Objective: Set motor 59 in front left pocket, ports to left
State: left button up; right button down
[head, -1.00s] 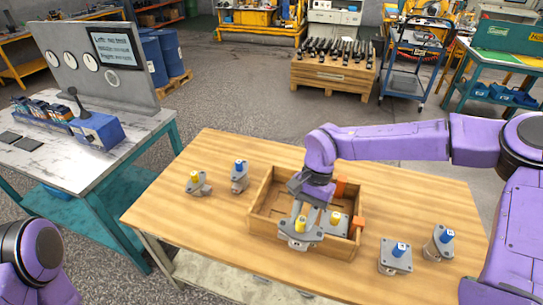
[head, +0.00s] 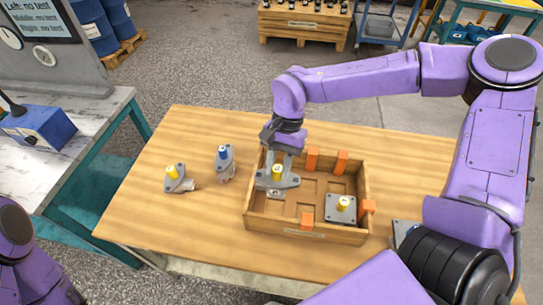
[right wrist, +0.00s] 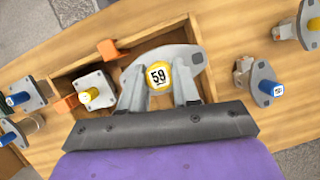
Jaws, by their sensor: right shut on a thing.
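Motor 59 (right wrist: 158,76) is a grey motor with a yellow cap reading 59 in the right wrist view. It also shows in the head view (head: 277,178). My right gripper (head: 280,160) is shut on it, with one finger on each side of the cap. The motor is over the left part of the wooden crate (head: 275,228); I cannot tell whether it touches the crate floor. Its ports are hidden. The front left pocket lies just below it in the head view, partly covered. My left gripper is not in view.
Another yellow-capped motor (head: 341,208) sits in the crate's front right. Orange blocks (head: 306,220) stand around the crate. A yellow-capped motor (head: 178,178) and a blue-capped one (head: 224,162) stand on the table to the left. More motors are at right, partly hidden by my arm.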

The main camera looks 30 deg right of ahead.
aim_at(276, 183)
jog(key=shift+s+f+b, duration=0.25)
jog(key=shift+s+b, duration=0.05)
jog(key=shift+s, duration=0.15)
jog(key=shift+f+b, duration=0.3)
jog(key=shift+b, duration=0.05)
jog(key=w+f+b, duration=0.1)
jog(key=w+f, duration=0.1)
jog(key=f, duration=0.1)
jog(key=shift+w+b, duration=0.4)
jog(key=shift+s+f+b, duration=0.65)
jog(key=shift+b, duration=0.3)
jog(key=shift+w+f+b, duration=0.3)
jog(key=shift+f+b, duration=0.5)
jog(key=shift+f, duration=0.15)
jog(key=shift+s+f+b, duration=0.15)
jog(key=shift+f+b, duration=0.2)
jog(key=shift+f, duration=0.5)
pick_arm(q)
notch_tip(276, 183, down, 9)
jog(key=b, duration=0.1)
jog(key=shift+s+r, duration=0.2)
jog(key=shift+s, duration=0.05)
pick_arm(e)
jog(key=shift+f, duration=1.2)
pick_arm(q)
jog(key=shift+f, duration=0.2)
pick_arm(e)
jog(key=shift+f, duration=0.55)
